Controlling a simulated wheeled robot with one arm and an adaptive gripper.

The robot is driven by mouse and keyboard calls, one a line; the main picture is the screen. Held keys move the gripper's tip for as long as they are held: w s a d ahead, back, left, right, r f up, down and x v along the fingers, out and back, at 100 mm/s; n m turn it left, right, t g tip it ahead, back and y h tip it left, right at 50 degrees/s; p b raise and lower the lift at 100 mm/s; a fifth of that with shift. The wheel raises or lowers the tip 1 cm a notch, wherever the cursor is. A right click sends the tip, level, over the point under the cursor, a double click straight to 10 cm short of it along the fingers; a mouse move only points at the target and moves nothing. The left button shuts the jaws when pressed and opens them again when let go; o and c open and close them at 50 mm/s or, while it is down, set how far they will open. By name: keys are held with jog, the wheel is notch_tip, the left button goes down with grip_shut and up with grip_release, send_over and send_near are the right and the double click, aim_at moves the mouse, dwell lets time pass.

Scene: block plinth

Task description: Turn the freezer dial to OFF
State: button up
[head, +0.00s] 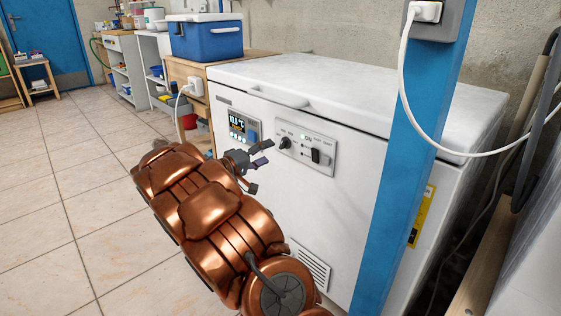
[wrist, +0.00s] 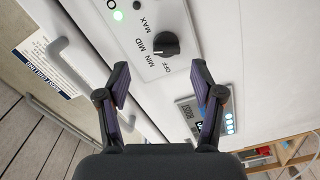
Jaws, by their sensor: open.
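The freezer dial (head: 285,143) is a small black knob on a pale panel on the front of the white chest freezer (head: 330,210). In the wrist view the dial (wrist: 166,44) sits ahead of my fingertips, with OFF, MIN, MID and MAX printed around it. I cannot tell for certain which mark it points to. My gripper (head: 259,166) is open and empty, in front of the freezer and slightly left of and below the dial. In the wrist view my gripper (wrist: 160,75) has its two fingers spread apart, with the dial beyond the gap between them, not touched.
A black switch (head: 316,156) is right of the dial, and a lit display (head: 243,128) is left of it. A blue post (head: 408,140) with a white cable (head: 402,75) stands in front of the freezer's right part. Tiled floor (head: 60,220) is open at left.

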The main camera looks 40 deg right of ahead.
aim_at(282, 146)
jog(key=shift+w+d+f+b, duration=0.1)
jog(key=shift+d+b, duration=0.35)
jog(key=shift+d, duration=0.85)
jog(key=shift+w+d+f+b, duration=0.15)
jog(key=shift+d+b, duration=0.25)
jog(key=shift+d, duration=0.95)
jog(key=shift+w+d+f+b, duration=0.1)
jog(key=shift+d+b, duration=0.35)
jog(key=shift+d, duration=0.85)
jog(key=shift+c, duration=0.4)
jog(key=c, duration=1.1)
